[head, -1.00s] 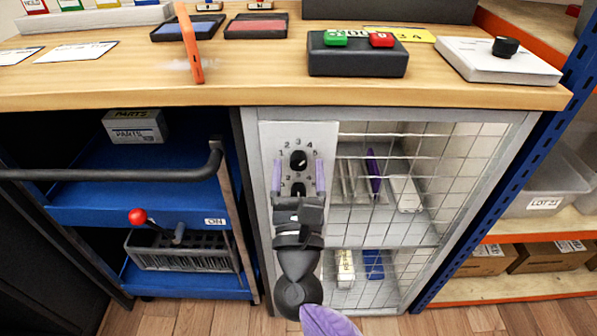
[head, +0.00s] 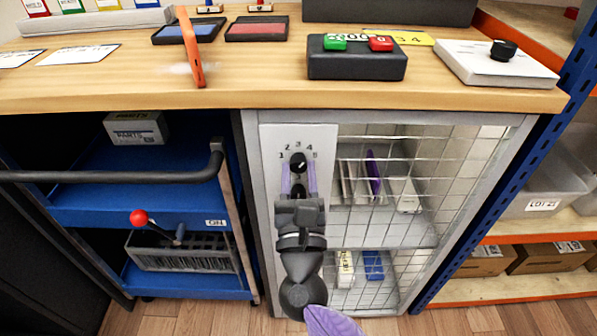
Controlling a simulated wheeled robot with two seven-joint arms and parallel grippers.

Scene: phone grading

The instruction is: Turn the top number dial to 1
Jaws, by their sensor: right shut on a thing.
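The top number dial (head: 298,161) is a black round knob on a pale panel (head: 325,150) at the left of the grey cabinet front. Printed numbers 1 to 5 arc over it. A second black dial (head: 298,190) sits right below, partly hidden by my gripper. My right gripper (head: 298,167) comes up from below, its two purple fingers on either side of the top dial, shut on it. The dial's exact pointing is too small to tell. My left gripper is not in view.
A wire mesh door (head: 420,185) is right of the panel, with items on shelves behind it. A blue cart (head: 80,200) with a dark handle stands left. The wooden worktop (head: 260,92) overhangs above, bearing an orange phone (head: 190,50) and a button box (head: 357,65).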

